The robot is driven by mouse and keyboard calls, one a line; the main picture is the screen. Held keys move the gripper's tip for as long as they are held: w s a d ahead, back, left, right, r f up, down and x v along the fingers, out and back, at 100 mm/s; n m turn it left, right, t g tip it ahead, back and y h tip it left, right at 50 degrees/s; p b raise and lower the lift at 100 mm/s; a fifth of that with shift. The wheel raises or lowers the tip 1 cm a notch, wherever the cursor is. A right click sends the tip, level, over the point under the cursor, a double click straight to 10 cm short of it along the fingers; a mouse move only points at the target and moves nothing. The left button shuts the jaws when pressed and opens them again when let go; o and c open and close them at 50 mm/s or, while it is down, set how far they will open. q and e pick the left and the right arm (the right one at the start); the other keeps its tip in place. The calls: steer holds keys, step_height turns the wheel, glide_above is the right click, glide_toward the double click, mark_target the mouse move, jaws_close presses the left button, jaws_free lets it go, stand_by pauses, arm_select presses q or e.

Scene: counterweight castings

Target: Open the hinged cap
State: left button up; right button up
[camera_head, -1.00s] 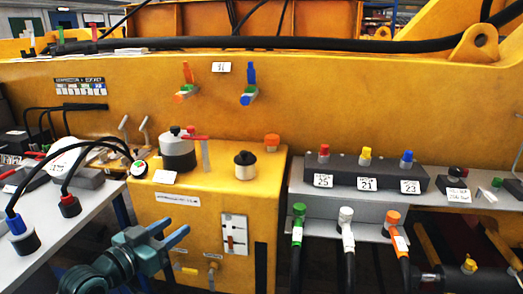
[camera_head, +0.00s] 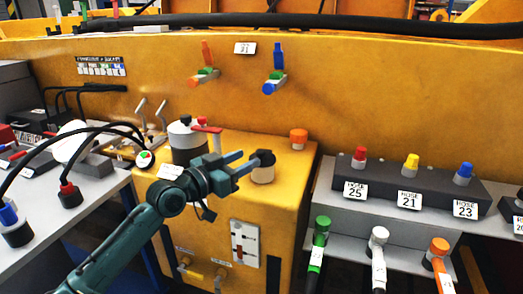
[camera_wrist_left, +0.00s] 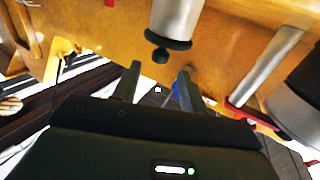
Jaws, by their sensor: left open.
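On top of the yellow box (camera_head: 288,185), a pale cylindrical neck (camera_head: 263,175) has a black cap (camera_head: 262,158), which appears to be the hinged cap. My left gripper (camera_head: 246,165) is open, its fingers reaching from the left to the cap and partly overlapping it. In the left wrist view, the pale neck (camera_wrist_left: 176,18) has a black rim and a round black knob (camera_wrist_left: 160,56). The knob appears just beyond the gap between my open fingertips (camera_wrist_left: 158,74). Contact cannot be told. The hinge is not clear. My right gripper is not in view.
A larger grey-and-white cylinder (camera_head: 186,145) and a red-handled lever (camera_head: 208,129) stand close left of the cap. An orange cap (camera_head: 299,138) is behind right. Black cables (camera_head: 97,129) arch at left. A hose block (camera_head: 410,185) stands at right.

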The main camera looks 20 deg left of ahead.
mark_target(257, 154)
arm_select(q)
steer(key=x, duration=0.6)
steer(key=shift+w+d, duration=0.1)
steer(key=shift+w, duration=0.1)
jaws_close()
stand_by(0.3)
